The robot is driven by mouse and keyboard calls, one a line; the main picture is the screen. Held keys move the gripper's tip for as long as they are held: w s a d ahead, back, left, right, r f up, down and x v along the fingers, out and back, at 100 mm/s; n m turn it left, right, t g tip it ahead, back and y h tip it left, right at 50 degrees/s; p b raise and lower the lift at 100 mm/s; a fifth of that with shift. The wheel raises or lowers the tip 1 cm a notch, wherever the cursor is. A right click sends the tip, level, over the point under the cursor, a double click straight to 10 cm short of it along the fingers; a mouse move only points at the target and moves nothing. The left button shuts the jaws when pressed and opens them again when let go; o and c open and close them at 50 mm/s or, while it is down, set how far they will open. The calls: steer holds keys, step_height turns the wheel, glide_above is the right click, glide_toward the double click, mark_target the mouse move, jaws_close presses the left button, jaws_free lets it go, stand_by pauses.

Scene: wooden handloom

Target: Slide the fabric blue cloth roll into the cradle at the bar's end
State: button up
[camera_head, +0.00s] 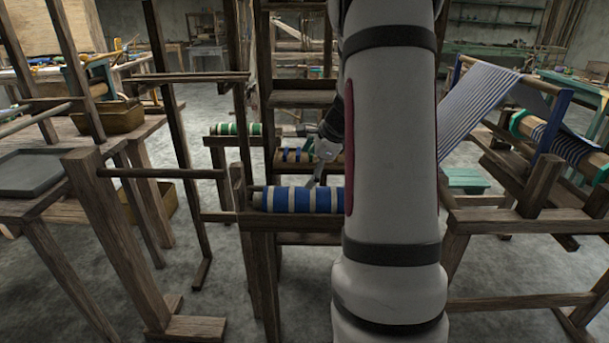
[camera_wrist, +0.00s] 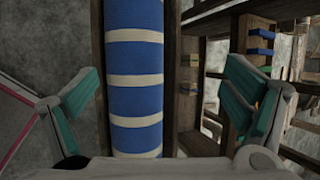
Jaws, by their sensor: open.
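The blue cloth roll (camera_head: 300,200) with cream bands lies level on a dark wooden stand left of my arm in the head view. Its right end is hidden behind my arm. In the wrist view the roll (camera_wrist: 135,92) runs up the picture between two wooden rails. My gripper (camera_wrist: 165,95) is open, with one teal-padded finger on each side of the roll and clear gaps to both. In the head view my gripper (camera_head: 322,155) is just above and behind the roll, partly hidden by my arm. I cannot make out which part is the cradle.
A green-banded roll (camera_head: 236,129) and another blue-banded roll (camera_head: 297,155) lie farther back. A thin wooden bar (camera_head: 172,173) spans the posts at left. A loom with striped cloth (camera_head: 480,100) stands at right. Wooden uprights crowd the left; open floor shows between them.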

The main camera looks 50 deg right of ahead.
steer(key=v, duration=0.6)
steer(key=shift+s+r, duration=0.25)
steer(key=shift+r, duration=0.1)
